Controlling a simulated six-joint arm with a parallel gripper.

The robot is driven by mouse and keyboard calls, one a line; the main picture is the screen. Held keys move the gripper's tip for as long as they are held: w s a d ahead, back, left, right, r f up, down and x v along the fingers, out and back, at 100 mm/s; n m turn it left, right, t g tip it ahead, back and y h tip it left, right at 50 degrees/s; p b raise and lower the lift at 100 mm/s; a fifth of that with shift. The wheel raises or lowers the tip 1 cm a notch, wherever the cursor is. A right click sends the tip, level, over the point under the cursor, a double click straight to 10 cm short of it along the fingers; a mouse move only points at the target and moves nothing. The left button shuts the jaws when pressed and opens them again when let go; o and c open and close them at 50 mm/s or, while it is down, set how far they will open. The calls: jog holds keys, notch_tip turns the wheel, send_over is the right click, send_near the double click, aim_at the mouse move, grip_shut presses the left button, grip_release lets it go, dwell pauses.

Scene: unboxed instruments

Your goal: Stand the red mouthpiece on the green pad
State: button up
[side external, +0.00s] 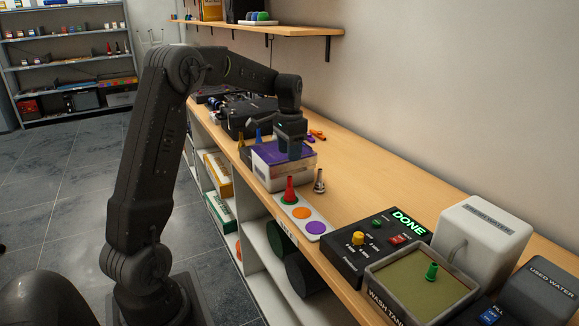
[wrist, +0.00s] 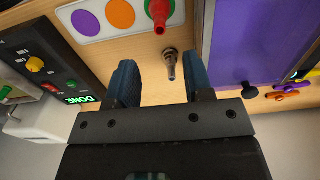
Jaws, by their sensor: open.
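The red mouthpiece (side external: 289,191) stands upright at the far end of a white strip with coloured pads. A rim of the green pad (side external: 281,199) shows around its base; the mouthpiece hides the rest. In the wrist view the red mouthpiece (wrist: 159,12) is at the top edge, partly cut off, apart from my fingers. My gripper (side external: 291,152) is above the purple-topped box in the side view. In the wrist view my gripper (wrist: 160,80) has its two blue fingers spread, with nothing between them.
A metal mouthpiece (side external: 319,182) stands beside the strip; it also shows ahead of my fingers in the wrist view (wrist: 170,62). The strip has orange (side external: 301,213) and purple (side external: 315,227) pads, both empty. A control box (side external: 375,245) reading DONE and a wash tank (side external: 422,290) stand nearer.

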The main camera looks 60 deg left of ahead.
jog(key=s+d+r+t, duration=0.1)
jog(key=s+d+r, duration=0.25)
jog(key=d, duration=0.45)
jog(key=s+d+r+t, duration=0.1)
jog(key=s+d+r, duration=0.2)
jog(key=d+r, duration=0.35)
jog(key=s+d+f+t, duration=0.1)
jog(key=s+d+f, duration=0.1)
jog(key=s+d, duration=0.4)
jog(key=s+d+f+t, duration=0.2)
jog(key=s+d+f, duration=0.1)
jog(key=s+d, duration=0.3)
jog(key=shift+s+d+t, duration=0.3)
jog(key=shift+s, duration=0.8)
